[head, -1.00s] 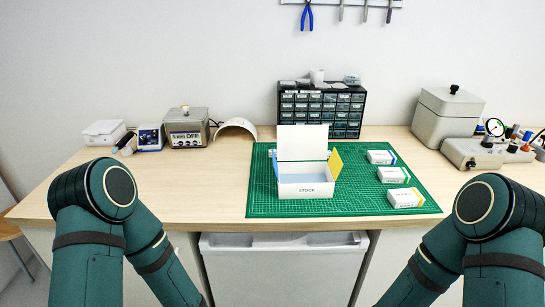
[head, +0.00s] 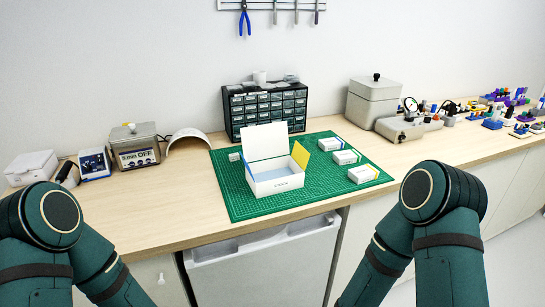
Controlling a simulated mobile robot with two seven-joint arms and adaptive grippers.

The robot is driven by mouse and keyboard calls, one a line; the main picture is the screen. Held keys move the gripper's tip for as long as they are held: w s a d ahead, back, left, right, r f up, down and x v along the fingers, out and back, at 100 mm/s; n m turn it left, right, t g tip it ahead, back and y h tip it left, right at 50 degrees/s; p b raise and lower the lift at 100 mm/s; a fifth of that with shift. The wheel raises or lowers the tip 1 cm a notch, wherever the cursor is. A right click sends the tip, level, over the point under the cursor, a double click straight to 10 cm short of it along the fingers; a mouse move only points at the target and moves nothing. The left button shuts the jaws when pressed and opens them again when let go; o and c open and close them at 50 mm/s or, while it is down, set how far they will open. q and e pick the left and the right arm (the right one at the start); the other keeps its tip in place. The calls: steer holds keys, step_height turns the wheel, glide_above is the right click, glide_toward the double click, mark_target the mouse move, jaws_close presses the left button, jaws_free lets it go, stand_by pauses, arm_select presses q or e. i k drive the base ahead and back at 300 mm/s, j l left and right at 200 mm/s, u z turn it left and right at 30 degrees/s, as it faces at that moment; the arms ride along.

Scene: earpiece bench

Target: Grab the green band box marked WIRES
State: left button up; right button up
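Several small white boxes lie on the green cutting mat (head: 221,179), to the right of an open white carton (head: 275,184). The middle one (head: 346,157) seems to have a green band at its end; its print is too small to read. A box with a blue band (head: 331,143) lies behind it and a box with a yellow band (head: 362,174) lies in front. Only the upper parts of my two arms show at the bottom left and right. Neither gripper is in view.
A drawer cabinet (head: 264,106) stands behind the mat. A grey lidded container (head: 373,100) and a device with a gauge (head: 408,129) stand right of the boxes. An ultrasonic cleaner (head: 136,147) is at left. The bench front (head: 185,228) is bare left of the mat.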

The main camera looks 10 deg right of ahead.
mark_target(351, 156)
steer(key=z, duration=0.9)
steer(key=i+l+z, duration=0.25)
steer(key=i+l, duration=0.35)
steer(key=i, duration=0.05)
